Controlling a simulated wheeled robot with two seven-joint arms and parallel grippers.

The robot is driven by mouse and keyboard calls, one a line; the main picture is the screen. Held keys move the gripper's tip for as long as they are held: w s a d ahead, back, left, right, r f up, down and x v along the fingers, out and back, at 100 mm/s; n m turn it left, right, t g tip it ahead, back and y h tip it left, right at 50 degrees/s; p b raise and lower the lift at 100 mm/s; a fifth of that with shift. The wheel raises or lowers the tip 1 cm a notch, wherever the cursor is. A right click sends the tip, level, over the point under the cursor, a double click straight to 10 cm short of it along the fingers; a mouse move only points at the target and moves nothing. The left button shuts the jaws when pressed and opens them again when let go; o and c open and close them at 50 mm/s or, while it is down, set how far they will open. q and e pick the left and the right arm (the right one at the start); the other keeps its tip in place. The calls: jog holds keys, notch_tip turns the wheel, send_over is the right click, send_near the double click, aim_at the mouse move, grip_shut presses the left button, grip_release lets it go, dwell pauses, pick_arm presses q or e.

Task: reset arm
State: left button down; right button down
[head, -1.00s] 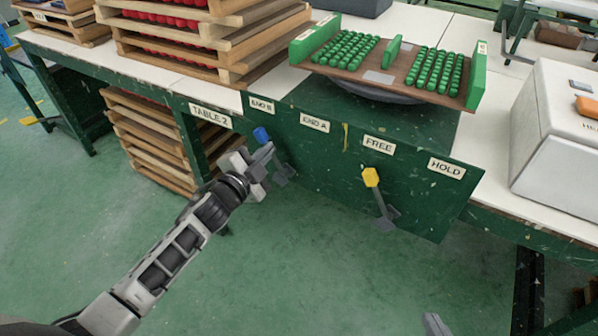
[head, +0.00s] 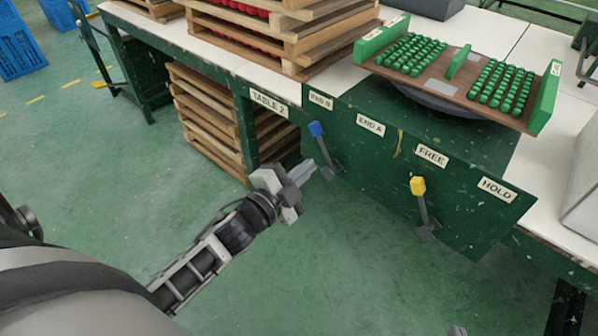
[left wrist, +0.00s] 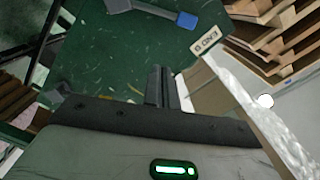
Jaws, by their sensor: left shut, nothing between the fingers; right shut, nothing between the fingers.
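My left gripper (head: 304,172) is shut and empty, in front of the green panel (head: 375,180) of the table. Its fingers are just left of the grey shaft of the blue-tipped lever (head: 316,130); I cannot tell whether they touch it. In the left wrist view the closed fingers (left wrist: 161,88) point at the panel, below the blue-tipped lever (left wrist: 187,20), apart from it. The yellow-tipped lever (head: 418,186) stands further right, under the FREE label. A small grey tip of my right gripper (head: 457,331) shows at the bottom edge; most of it is hidden.
A brown tray (head: 443,88) with green end blocks and rows of green pieces sits on a round base on the table. Stacked wooden trays (head: 262,40) stand on the table, and more (head: 205,115) are below it. Open green floor (head: 120,190) lies at left.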

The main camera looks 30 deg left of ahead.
pick_arm(q)
jog(key=shift+s+a, duration=0.1)
jog(key=shift+s, duration=0.7)
pick_arm(e)
jog(key=shift+r, duration=0.1)
